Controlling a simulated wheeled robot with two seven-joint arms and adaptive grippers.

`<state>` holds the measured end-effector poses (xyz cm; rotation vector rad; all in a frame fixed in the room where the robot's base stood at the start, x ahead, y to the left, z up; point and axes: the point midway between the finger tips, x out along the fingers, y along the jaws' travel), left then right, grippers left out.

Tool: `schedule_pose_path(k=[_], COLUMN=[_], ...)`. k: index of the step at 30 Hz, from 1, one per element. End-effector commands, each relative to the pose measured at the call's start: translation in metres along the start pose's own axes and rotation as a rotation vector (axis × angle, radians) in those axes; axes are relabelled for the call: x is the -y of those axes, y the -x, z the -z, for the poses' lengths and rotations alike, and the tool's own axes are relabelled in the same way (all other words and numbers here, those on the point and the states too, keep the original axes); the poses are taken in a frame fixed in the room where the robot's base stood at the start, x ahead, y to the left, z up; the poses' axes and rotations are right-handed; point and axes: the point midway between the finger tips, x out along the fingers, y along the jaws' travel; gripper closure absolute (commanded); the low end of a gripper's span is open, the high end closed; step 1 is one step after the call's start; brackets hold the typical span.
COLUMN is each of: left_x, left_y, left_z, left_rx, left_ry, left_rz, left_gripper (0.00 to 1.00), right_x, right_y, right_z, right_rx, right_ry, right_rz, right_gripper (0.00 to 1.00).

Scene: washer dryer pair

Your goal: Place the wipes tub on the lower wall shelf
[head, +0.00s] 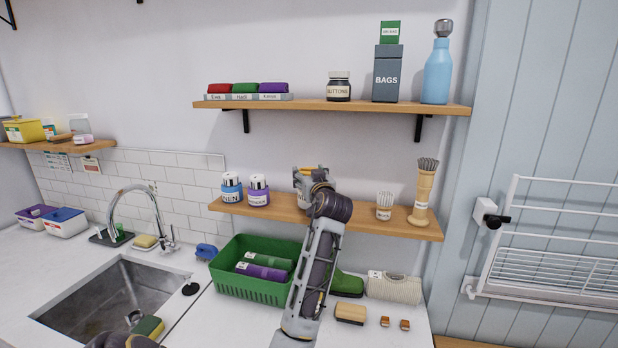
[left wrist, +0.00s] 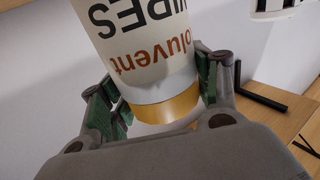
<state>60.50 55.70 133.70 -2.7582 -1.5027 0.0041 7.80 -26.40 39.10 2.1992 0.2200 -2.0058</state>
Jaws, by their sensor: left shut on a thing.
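The wipes tub (head: 303,184) is a white cylinder with an orange-yellow lid. It shows at the lower wall shelf (head: 281,207), between the two jars on the left and the brush holders on the right. My left gripper (head: 318,188) is shut on the tub. In the left wrist view the tub (left wrist: 145,45) is between both green-padded fingers, its printed label upside down. The gripper hides the tub's base in the head view, so I cannot tell whether it touches the shelf.
Two jars (head: 258,191) stand left on the lower shelf; a small white brush pot (head: 384,206) and a tall wooden brush holder (head: 424,191) stand right. The upper shelf (head: 300,105) holds several items above. Below are a green basket (head: 235,290) and a sink (head: 120,294).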

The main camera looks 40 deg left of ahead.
Motion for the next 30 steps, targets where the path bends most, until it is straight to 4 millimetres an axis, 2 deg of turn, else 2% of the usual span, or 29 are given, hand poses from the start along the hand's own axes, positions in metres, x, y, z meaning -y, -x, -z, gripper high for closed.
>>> schedule_pose_path(k=[18,19,21,24,30], left_x=[0.0000,0.0000,0.0000,0.0000,0.0000], left_y=[0.0002,0.0001,0.0001,0.0001,0.0001], left_z=[-0.0100,-0.0102,-0.0097,-0.0096,-0.0095], left_rx=[-0.002,-0.001,-0.001,-0.001,-0.001], left_ry=[0.001,0.001,0.001,0.001,0.001], left_rz=[-0.001,-0.001,-0.001,-0.001,-0.001], left_gripper=[0.66,0.35,0.26,0.16,0.16], right_x=[0.0003,0.0004,0.0005,0.0007,0.0008], right_y=[-0.0022,-0.0019,-0.0015,-0.0014,-0.0013], right_z=[-0.0005,-0.0004,-0.0004,-0.0003,-0.0003], right_rx=[0.000,0.000,0.000,0.000,0.000], right_ry=[0.000,0.000,0.000,0.000,0.000], right_rz=[0.000,0.000,0.000,0.001,0.001], right_gripper=[0.62,0.62,0.62,0.62,0.62])
